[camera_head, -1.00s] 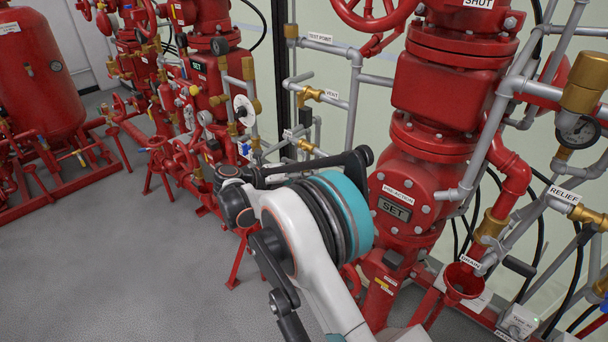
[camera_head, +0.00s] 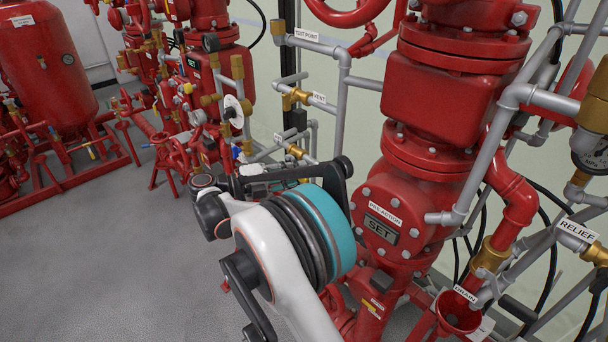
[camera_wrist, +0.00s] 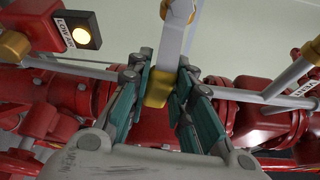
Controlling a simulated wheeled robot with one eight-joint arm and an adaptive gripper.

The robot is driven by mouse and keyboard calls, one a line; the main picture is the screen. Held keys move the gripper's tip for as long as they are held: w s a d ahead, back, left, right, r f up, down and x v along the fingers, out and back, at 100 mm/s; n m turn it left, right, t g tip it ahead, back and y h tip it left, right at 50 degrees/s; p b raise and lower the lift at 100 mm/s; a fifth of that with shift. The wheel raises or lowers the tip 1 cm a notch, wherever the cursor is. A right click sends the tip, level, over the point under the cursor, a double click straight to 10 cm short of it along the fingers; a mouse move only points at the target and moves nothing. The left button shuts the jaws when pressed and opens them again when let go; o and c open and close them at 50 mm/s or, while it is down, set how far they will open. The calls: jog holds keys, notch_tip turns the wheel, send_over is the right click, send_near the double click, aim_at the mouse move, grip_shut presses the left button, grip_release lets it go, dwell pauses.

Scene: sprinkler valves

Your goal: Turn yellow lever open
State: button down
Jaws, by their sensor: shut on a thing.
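In the wrist view, my gripper (camera_wrist: 162,100) has its teal-padded fingers on either side of a yellow piece (camera_wrist: 158,88), at the lower end of a grey bar. It is shut on this piece, which looks like the yellow lever; the exact contact is hard to see. In the head view, my wrist with its teal ring hides most of the gripper and whatever it holds. A brass valve (camera_head: 296,152) shows just behind the gripper there, below another brass valve (camera_head: 293,99) by the VENT label.
A big red valve body (camera_head: 380,222) with a SET plate stands close to the right of my wrist. Grey pipes (camera_head: 345,80) run behind it. Open grey floor (camera_head: 120,250) lies to the left.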

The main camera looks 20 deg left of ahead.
jog(key=shift+a+r, duration=0.1)
jog(key=shift+r, duration=0.05)
jog(key=c, duration=1.4)
grip_release()
jog(key=v, duration=1.2)
